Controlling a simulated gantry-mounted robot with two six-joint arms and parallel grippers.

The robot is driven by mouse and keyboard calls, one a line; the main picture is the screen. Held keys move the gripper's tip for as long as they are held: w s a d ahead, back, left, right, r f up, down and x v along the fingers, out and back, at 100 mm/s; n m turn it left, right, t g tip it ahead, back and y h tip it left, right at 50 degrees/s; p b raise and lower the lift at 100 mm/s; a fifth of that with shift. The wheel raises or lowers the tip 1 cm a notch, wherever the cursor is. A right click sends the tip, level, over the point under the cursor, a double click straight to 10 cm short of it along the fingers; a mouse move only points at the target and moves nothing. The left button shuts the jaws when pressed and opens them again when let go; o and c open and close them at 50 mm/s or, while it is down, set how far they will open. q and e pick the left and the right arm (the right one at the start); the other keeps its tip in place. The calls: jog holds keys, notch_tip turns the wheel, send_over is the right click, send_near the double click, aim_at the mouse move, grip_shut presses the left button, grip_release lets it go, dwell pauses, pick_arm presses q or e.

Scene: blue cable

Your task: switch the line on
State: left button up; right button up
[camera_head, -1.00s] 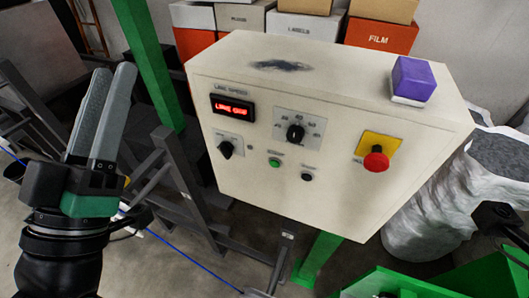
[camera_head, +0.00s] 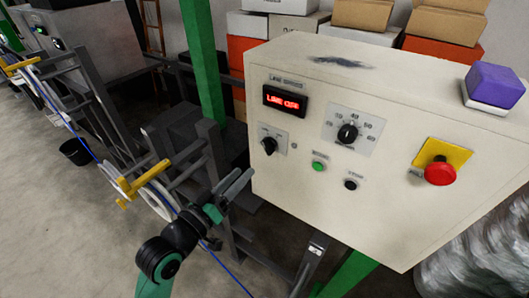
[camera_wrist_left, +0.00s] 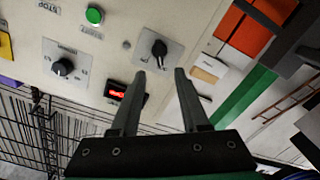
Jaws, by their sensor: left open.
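A cream control box (camera_head: 385,220) carries a red-lit display (camera_head: 286,101) reading "LINE OFF". Below the display is a black selector switch (camera_head: 269,146), also in the left wrist view (camera_wrist_left: 158,50). To its right are a numbered speed dial (camera_head: 347,133), a green button (camera_head: 319,166), a black stop button (camera_head: 351,184) and a red mushroom button (camera_head: 440,173) on a yellow plate. My left gripper (camera_head: 240,178) is open and empty, below and left of the selector switch. In the left wrist view its fingertips (camera_wrist_left: 160,74) point towards the switch, apparently apart from it. My right gripper is not in view.
A purple block (camera_head: 495,84) on a white base sits on the box's top right. A blue cable (camera_head: 72,132) runs over yellow-and-white reels (camera_head: 150,185) at left. A green post (camera_head: 203,60) and stacked cartons stand behind. Shiny wrapped material (camera_head: 480,255) lies lower right.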

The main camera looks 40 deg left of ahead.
aim_at(266, 149)
pick_arm(q)
jog(key=w, duration=0.3)
jog(key=w+a, duration=0.1)
jog(key=w, duration=0.6)
jog(key=shift+a+r+p, duration=0.1)
jog(key=shift+a+p, duration=0.25)
jog(key=shift+a, duration=0.05)
grip_shut()
